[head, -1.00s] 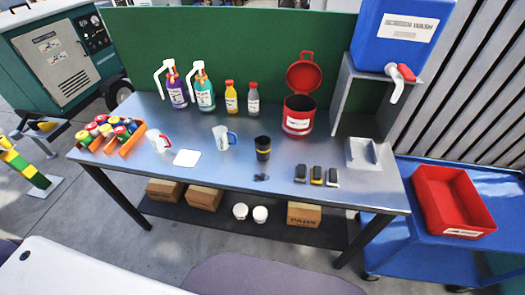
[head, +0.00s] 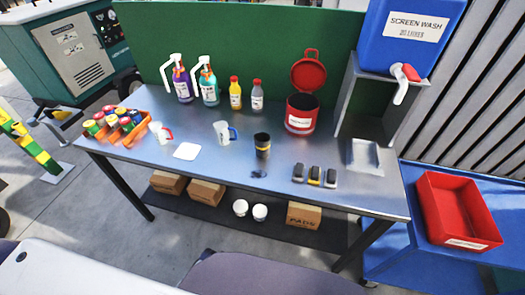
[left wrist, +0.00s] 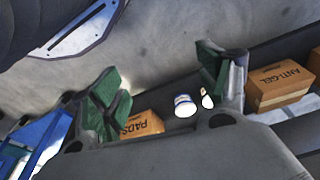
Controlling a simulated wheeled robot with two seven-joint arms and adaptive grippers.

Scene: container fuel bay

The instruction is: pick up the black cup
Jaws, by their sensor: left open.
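The black cup (head: 262,140) stands upright on the metal table (head: 230,170), right of the middle, with a yellowish band around it. A small dark patch (head: 258,174) lies on the table just in front of it; I cannot tell what it is. My left gripper (left wrist: 160,88) is open and empty in the left wrist view, its green-padded fingers apart. The lower shelf and floor show beyond it, and the black cup is not seen there. Neither gripper shows in the head view.
A white cup with a blue handle (head: 222,132) stands left of the black cup. Three small dark blocks (head: 314,176) lie to its right, and a red bin (head: 301,112) with its lid up is behind. Boxes (head: 303,215) sit on the lower shelf.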

